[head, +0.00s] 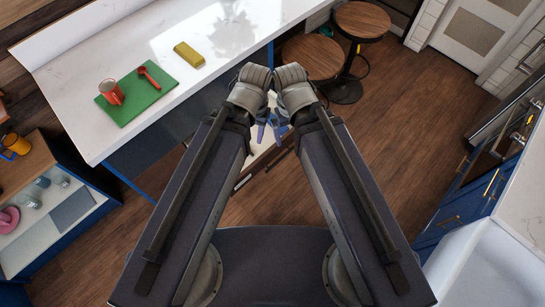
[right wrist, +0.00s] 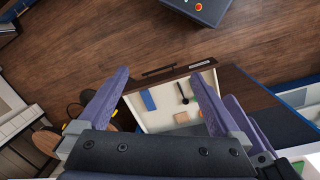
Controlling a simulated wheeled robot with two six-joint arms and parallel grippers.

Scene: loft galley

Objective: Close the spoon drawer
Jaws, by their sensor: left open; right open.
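The spoon drawer (right wrist: 164,116) stands pulled out in the right wrist view, with a pale interior and a dark brown front (right wrist: 172,75). A dark handle and a small pale label are on that front. A blue piece, a black spoon-like utensil (right wrist: 183,90) and a tan block lie inside. In the head view, my grippers mostly hide the drawer (head: 258,151). My left gripper (head: 263,130) and right gripper (head: 281,131) are close together above it. Both are open. The right one's purple fingers (right wrist: 160,75) are spread and empty, seen over the drawer.
A white counter (head: 150,50) holds a green board (head: 138,95) with a red mug and red scoop, and a yellow block (head: 189,55). Round stools (head: 312,56) stand beyond the drawer. Wooden floor (head: 420,120) is clear to the right.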

